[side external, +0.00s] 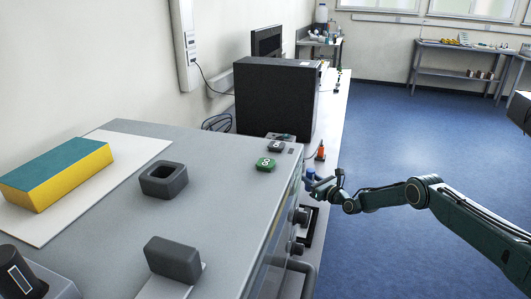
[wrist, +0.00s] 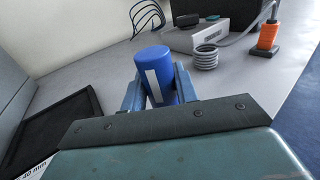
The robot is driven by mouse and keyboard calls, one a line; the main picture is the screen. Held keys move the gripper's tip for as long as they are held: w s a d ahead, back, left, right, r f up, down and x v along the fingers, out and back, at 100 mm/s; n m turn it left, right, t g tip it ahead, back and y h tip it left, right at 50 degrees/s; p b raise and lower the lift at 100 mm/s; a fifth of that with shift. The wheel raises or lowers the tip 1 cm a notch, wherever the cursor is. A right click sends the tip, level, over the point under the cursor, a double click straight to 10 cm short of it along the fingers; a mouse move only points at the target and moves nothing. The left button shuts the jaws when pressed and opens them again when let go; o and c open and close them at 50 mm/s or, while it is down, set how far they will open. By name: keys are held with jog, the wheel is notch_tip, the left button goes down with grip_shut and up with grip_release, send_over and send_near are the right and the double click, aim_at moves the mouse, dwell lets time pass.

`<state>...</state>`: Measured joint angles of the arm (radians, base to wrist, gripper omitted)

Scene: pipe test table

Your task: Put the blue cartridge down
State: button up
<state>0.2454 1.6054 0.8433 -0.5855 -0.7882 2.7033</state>
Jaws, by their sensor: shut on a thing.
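The blue cartridge (wrist: 153,65) is a blue cylinder with a white stripe on its side, seen in the wrist view. My gripper (wrist: 160,92) is shut on it, with one finger on each side. The cartridge stands roughly upright between the fingers, and its lower end is hidden by my gripper. In the side external view my gripper (side external: 313,181) is at the right side of the large grey box, with a small bit of blue at its tip. I cannot tell whether the cartridge touches the table.
A black tray (wrist: 88,101) lies left of my gripper. The grey box (side external: 228,158) stands close beside my gripper. Bare table shows around the cartridge.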

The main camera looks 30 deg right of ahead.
jog(key=shift+f, duration=1.25)
jog(key=shift+f, duration=0.15)
jog(key=o, duration=1)
jog(key=shift+c, duration=0.2)
jog(key=s+d, duration=0.1)
jog(key=s, duration=1.1)
jog(key=shift+d, duration=0.4)
jog(key=shift+w, duration=0.1)
